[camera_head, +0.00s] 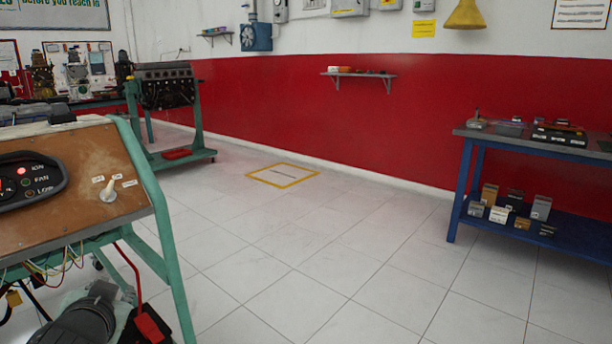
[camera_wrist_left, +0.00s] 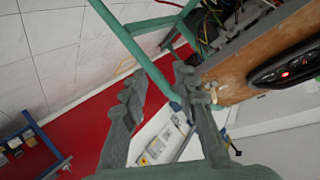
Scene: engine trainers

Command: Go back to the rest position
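My left gripper (camera_wrist_left: 158,82) shows in the left wrist view with its two grey fingers spread apart and nothing between them. Its right finger overlaps the edge of the engine trainer's brown panel (camera_wrist_left: 240,72), close to a pale knob (camera_wrist_left: 212,92); I cannot tell how far apart they are. In the head view the trainer's panel (camera_head: 70,215) stands at the left, with a cream rotary knob (camera_head: 108,192) and a black gauge cluster (camera_head: 28,182) showing a lit red lamp. My right gripper is in neither view.
The trainer's green frame (camera_head: 172,265) borders open tiled floor (camera_head: 330,270). A blue workbench (camera_head: 461,190) with small boxes stands at the right. An engine on a green stand (camera_head: 197,120) is behind the trainer. A yellow floor square (camera_head: 283,175) lies near the red wall.

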